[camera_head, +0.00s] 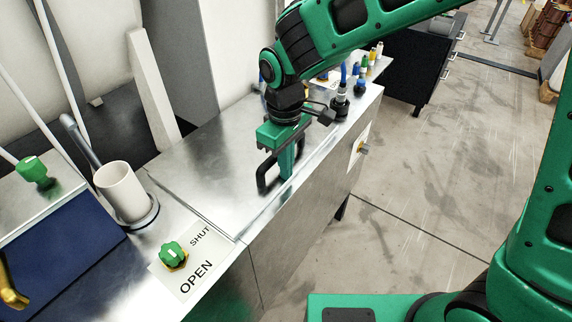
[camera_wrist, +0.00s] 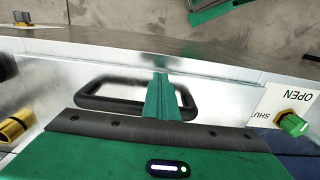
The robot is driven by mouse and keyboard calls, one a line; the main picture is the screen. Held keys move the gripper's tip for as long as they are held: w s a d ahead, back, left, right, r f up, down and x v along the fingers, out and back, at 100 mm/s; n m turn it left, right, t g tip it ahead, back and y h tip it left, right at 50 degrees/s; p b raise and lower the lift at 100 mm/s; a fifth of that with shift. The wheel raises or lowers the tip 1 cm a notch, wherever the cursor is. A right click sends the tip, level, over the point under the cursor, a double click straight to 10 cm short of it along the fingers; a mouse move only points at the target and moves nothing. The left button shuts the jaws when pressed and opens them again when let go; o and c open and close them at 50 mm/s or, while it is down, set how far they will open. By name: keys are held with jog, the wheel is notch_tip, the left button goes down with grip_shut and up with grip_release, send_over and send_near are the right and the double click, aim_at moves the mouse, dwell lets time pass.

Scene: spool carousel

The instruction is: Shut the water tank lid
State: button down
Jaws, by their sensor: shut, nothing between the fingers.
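The water tank lid (camera_head: 215,170) is a shiny metal plate that lies flat, level with the counter around it. Its black bar handle (camera_head: 262,180) stands near the front edge, and it also shows in the wrist view (camera_wrist: 92,101). My gripper (camera_head: 287,174) is shut and empty, pointing down at the handle. In the wrist view my green fingers (camera_wrist: 160,80) are together and cross the handle's loop, hiding part of it. I cannot tell whether they touch the handle.
A green knob (camera_head: 173,255) sits on an OPEN/SHUT plate at the near left. A white cup (camera_head: 122,191) stands behind it. Bottles with coloured caps (camera_head: 362,72) stand at the far end. A dark cabinet (camera_head: 408,68) is beyond.

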jog(key=shift+w+r, duration=0.35)
jog(key=shift+w, duration=0.05)
notch_tip(320, 180, up, 13)
jog(key=d+f+m, duration=0.1)
jog(key=d+m, duration=0.6)
jog(key=d, duration=1.7)
jog(key=s+d+f+m, duration=0.3)
jog(key=s+d+m, duration=0.2)
jog(key=s+d, duration=0.3)
jog(key=s+d+f+m, duration=0.3)
jog(key=s+d+m, duration=0.2)
jog(key=s+d, duration=0.3)
jog(key=d, duration=0.2)
jog(key=shift+s+d+f+m, duration=0.15)
jog(key=shift+s+d+m, duration=0.15)
jog(key=shift+s, duration=0.1)
